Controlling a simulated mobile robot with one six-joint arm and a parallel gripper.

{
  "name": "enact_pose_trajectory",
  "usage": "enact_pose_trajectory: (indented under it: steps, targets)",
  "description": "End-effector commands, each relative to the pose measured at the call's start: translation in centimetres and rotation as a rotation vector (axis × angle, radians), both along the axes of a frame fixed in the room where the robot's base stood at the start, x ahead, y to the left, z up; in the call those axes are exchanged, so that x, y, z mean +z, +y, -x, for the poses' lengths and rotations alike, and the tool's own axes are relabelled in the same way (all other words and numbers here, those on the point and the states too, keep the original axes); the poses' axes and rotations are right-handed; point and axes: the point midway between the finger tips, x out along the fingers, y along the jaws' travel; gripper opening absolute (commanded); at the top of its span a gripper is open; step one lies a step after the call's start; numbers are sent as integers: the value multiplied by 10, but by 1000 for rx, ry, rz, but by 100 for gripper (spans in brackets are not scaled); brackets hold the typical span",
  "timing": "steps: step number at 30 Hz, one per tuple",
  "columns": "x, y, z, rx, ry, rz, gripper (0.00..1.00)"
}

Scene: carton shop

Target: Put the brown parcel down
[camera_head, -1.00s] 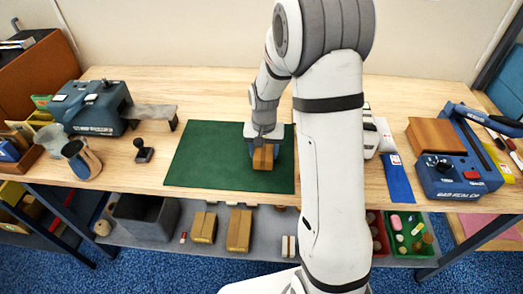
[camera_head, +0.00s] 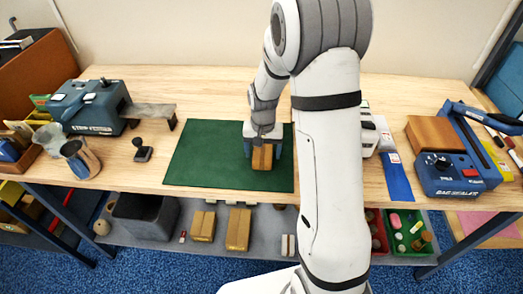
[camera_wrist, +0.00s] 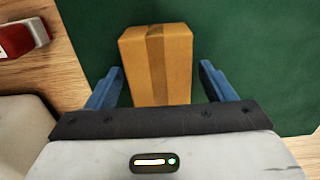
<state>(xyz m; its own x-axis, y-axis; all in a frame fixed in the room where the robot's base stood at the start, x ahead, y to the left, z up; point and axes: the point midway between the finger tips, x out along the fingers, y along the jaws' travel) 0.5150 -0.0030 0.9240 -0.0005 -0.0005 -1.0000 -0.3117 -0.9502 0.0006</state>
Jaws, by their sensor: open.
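The brown parcel (camera_head: 262,158) sits on the green mat (camera_head: 205,155), near the mat's right side. In the wrist view the parcel (camera_wrist: 157,60) is a small box with a darker tape strip down its middle. My gripper (camera_head: 262,148) is at the parcel from above. In the wrist view its two blue fingers (camera_wrist: 162,80) are spread, one on each side of the parcel, with a visible gap on both sides. The parcel's lower end is hidden behind the gripper body in the wrist view.
A blue strip feeder (camera_head: 92,108) and a black stamp (camera_head: 143,150) stand left of the mat. A blue pad (camera_head: 398,182) and a bag sealer (camera_head: 458,175) are on the right. The mat's left part is clear. More parcels (camera_head: 238,228) lie on the shelf below.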

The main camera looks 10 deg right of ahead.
Motion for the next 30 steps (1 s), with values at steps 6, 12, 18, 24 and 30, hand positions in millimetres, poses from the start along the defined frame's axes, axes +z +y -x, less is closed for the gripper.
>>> enact_pose_trajectory:
  steps: [6,12,18,24,30]
  targets:
    - [34,0,-2,1,-9,0,76]
    - [79,1,-1,1,-7,0,76]
    - [110,1,-1,1,-4,0,76]
    - [128,1,7,13,-13,0,76]
    - [161,0,60,86,-80,4,76]
